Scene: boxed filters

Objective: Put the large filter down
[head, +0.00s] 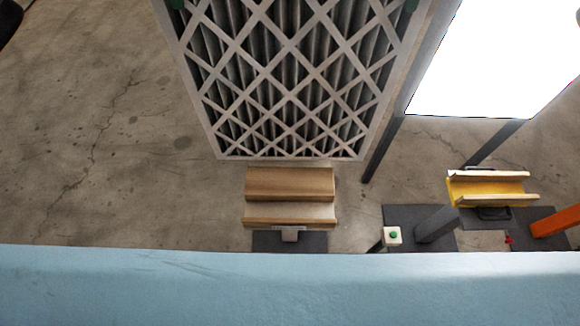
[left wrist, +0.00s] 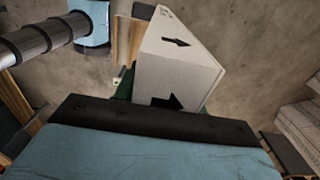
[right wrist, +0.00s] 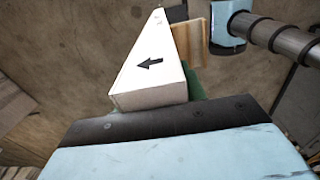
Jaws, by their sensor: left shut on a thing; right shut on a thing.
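The large filter (head: 290,75) fills the upper middle of the head view, a pale frame with a diagonal lattice over dark pleats. In the left wrist view the filter's white side (left wrist: 175,75) carries black arrows. The right wrist view shows its other side (right wrist: 152,75) with one arrow. A brown wooden cradle (head: 290,184) stands just below the filter's lower edge in the head view; I cannot tell whether they touch.
A bright white panel on dark legs (head: 490,60) stands at the right. Below it are a yellow cradle (head: 490,190), a box with a green button (head: 393,236) and an orange bar (head: 556,222). Concrete floor (head: 90,130) at the left is clear.

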